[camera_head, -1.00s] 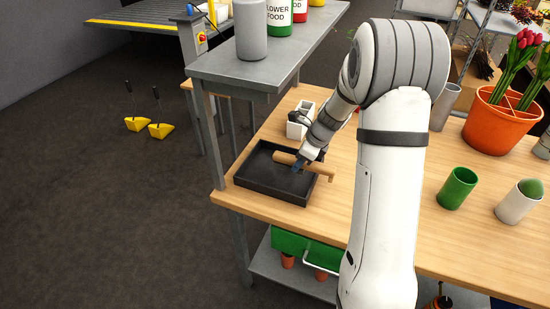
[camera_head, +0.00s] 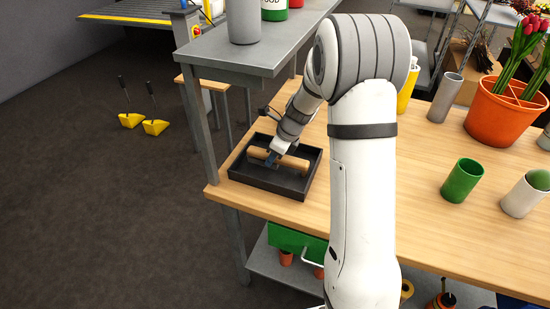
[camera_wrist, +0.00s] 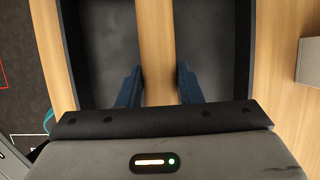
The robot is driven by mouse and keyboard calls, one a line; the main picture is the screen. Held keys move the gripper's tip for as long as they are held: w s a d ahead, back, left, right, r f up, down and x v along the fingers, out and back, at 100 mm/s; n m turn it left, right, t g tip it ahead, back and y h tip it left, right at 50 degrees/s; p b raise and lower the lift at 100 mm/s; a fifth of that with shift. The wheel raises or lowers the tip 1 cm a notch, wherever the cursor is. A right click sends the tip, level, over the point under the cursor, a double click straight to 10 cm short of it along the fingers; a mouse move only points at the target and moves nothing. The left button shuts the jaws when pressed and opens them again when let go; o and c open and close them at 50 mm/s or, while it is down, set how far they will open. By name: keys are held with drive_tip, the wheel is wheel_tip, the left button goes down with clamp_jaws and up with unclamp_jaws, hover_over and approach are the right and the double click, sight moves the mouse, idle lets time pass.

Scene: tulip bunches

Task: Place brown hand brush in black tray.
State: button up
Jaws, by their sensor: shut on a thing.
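The brown hand brush (camera_head: 290,161) is in my gripper (camera_head: 272,160), inside the outline of the black tray (camera_head: 268,187). The tray lies on the wooden table, near its left end. In the wrist view the brush handle (camera_wrist: 155,45) runs up the picture between the two dark blue fingers of my gripper (camera_wrist: 157,85), with the tray floor (camera_wrist: 105,60) on both sides. I cannot tell whether the brush touches the tray floor. My arm hides part of the table to the right of the tray.
A grey shelf (camera_head: 260,50) with a grey bottle (camera_head: 243,20) stands above and behind the tray on the left. A green cup (camera_head: 462,181), a white cup (camera_head: 521,197) and an orange pot (camera_head: 500,115) stand on the right. The table (camera_head: 430,235) is clear in front of the cups.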

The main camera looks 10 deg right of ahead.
drive_tip(key=shift+f, duration=0.1)
drive_tip(key=o, duration=0.9)
drive_tip(key=shift+s, duration=0.1)
drive_tip(key=shift+o, duration=0.2)
drive_tip(key=p+v, duration=0.1)
drive_tip(key=v, duration=1.1)
drive_tip(key=s+a+r+n+h, duration=0.1)
drive_tip(key=s+r+n+h, duration=0.1)
drive_tip(key=s+n, duration=1)
drive_tip(key=s+a+r+n+h, duration=0.1)
drive_tip(key=s+r+n, duration=0.2)
drive_tip(key=s+n, duration=0.9)
drive_tip(key=shift+s+a+n+h, duration=0.2)
drive_tip(key=shift+s+n+h, duration=0.2)
drive_tip(key=shift+s, duration=0.85)
